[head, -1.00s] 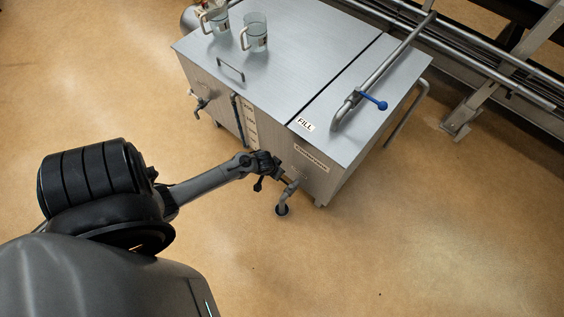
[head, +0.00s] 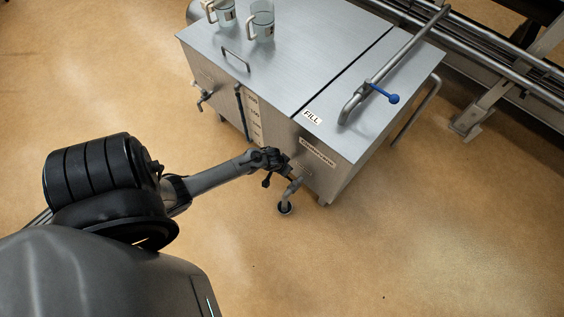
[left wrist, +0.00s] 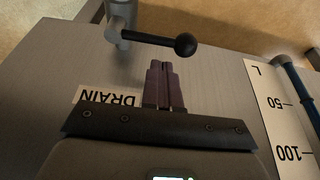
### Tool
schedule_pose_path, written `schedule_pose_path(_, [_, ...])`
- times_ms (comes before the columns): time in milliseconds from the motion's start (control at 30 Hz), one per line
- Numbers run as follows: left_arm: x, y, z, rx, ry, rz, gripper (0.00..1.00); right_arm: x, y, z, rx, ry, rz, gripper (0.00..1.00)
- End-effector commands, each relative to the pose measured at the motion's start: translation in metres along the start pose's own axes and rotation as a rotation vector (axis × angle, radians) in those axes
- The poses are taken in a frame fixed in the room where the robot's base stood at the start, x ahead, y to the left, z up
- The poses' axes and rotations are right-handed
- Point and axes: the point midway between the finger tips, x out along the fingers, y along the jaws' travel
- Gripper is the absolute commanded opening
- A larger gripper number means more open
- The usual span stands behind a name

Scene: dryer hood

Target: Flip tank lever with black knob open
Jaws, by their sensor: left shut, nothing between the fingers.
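The steel tank (head: 300,65) stands on the floor. A pipe with the lever (left wrist: 150,38) comes off its front beside the DRAIN label (left wrist: 107,98). The black knob (left wrist: 185,45) is at the lever's end, pointing right in the left wrist view; a small dark knob (head: 266,183) also shows below my gripper in the head view. My left gripper (left wrist: 160,68) is shut and empty. Its fingertips are just short of the knob in the left wrist view; I cannot tell whether they touch. In the head view my left gripper (head: 274,160) is at the tank's front, over the drain pipe (head: 290,194).
A second valve (head: 202,98) and a level scale (head: 254,118) are on the tank front. A blue-knobbed lever (head: 392,98) sits on the top pipe. Two jugs (head: 262,22) stand on the lid. The floor (head: 430,220) in front is clear.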

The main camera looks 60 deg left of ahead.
Motion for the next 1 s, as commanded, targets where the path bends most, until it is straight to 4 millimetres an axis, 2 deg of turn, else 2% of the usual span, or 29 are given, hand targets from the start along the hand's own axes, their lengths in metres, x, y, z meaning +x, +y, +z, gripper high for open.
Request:
schedule_pose_path(33, [0.012,0.0,0.001,0.0,0.001,0.0,0.0,0.01,0.0,0.004,-0.001,0.0,0.001,0.43])
schedule_pose_path(100, [0.021,0.0,0.001,0.0,0.001,-0.001,0.0,0.016,0.0,0.005,-0.002,-0.001,0.002,0.43])
schedule_pose_path(300, [0.035,0.0,0.001,0.001,0.0,-0.001,0.0,0.026,0.001,0.009,-0.008,-0.001,0.006,0.43])
schedule_pose_path(767, [0.037,0.0,0.0,0.001,0.001,0.0,0.0,0.027,0.001,0.009,-0.007,-0.001,0.006,0.43])
schedule_pose_path(1000, [0.034,-0.004,0.004,-0.032,-0.001,-0.011,0.0,0.02,0.0,0.007,-0.003,0.0,0.002,0.43])
